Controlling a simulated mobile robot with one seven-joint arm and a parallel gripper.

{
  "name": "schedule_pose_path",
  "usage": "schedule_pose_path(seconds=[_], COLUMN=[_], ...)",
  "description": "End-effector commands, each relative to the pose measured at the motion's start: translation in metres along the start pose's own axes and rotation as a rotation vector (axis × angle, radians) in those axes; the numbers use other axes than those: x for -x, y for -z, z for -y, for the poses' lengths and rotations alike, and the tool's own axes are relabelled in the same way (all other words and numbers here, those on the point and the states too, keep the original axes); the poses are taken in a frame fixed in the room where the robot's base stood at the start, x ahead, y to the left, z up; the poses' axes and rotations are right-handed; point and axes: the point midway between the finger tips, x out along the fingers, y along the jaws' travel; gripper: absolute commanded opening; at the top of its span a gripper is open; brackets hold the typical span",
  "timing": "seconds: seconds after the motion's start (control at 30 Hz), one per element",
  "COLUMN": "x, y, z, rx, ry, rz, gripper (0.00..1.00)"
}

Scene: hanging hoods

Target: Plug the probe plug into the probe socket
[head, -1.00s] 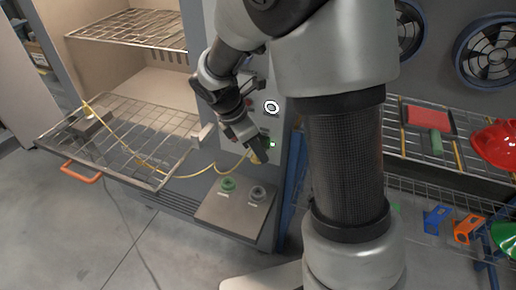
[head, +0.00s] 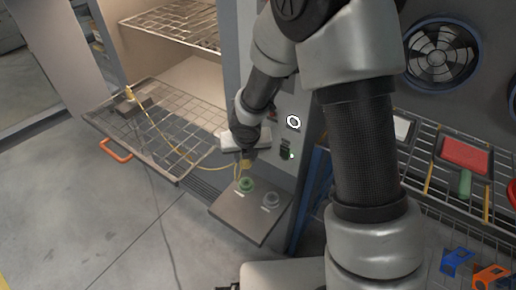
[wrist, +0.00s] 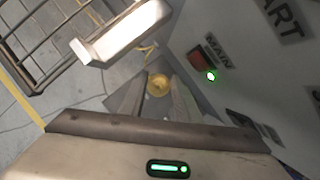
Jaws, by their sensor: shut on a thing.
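My gripper (head: 245,158) is shut on the yellow probe plug (head: 246,167), which points down above the shelf panel. In the wrist view the plug (wrist: 158,85) shows as a yellow disc between the two fingers. A green round socket (head: 246,184) is on the panel, just below the plug in the head view. A grey round socket (head: 270,199) is to its right. The labels are too small to read, and I cannot tell whether the plug touches the green socket. A yellow cable (head: 165,138) runs from the plug to the wire rack.
The small dark shelf panel (head: 240,219) juts out from the cabinet front. A wire rack (head: 170,121) with an orange handle (head: 115,150) extends at left. A pale handle (wrist: 125,32) and a lit green lamp (wrist: 211,76) are close to my gripper.

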Motion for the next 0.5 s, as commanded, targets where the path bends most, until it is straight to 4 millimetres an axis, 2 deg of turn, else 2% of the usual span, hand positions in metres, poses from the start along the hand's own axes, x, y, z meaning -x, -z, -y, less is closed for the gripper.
schedule_pose_path(seconds=[0.27, 0.5], x=[-0.014, -0.038], y=[0.007, 0.016], z=[-0.003, -0.003], rx=[0.018, 0.016], ry=[-0.009, -0.008], rz=[0.0, 0.001], gripper=[0.06, 0.06])
